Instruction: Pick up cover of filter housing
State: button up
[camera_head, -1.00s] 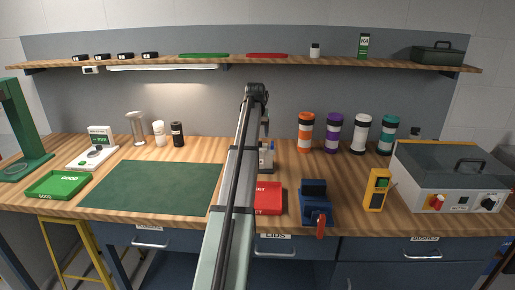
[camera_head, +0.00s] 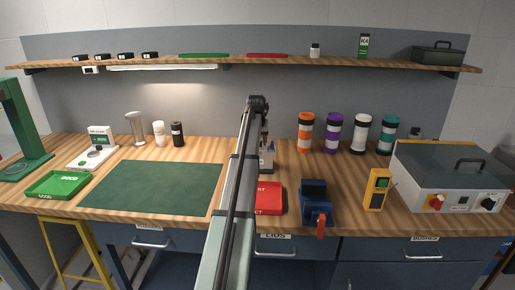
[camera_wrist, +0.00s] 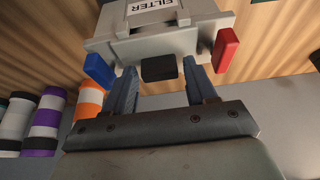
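The grey filter housing (camera_wrist: 198,27) fills the upper middle of the wrist view, with a white FILTER label (camera_wrist: 153,8), a blue piece (camera_wrist: 99,70) on one side and a red piece (camera_wrist: 226,48) on the other. A black block (camera_wrist: 159,68) projects from it towards me; I cannot tell where the cover's edge runs. My gripper (camera_wrist: 160,80) is open, its two blue-grey fingers apart on either side of the black block, with no clear contact. In the head view the housing (camera_head: 267,158) stands on the bench, partly hidden behind my arm, which also hides most of the gripper.
A red tray (camera_head: 269,198) lies in front of the housing, and a blue vise (camera_head: 315,200) stands to its right. Several banded bottles, including an orange one (camera_head: 305,132), stand behind on the right. A green mat (camera_head: 150,188) lies to the left.

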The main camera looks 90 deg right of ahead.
jog(key=c, duration=0.9)
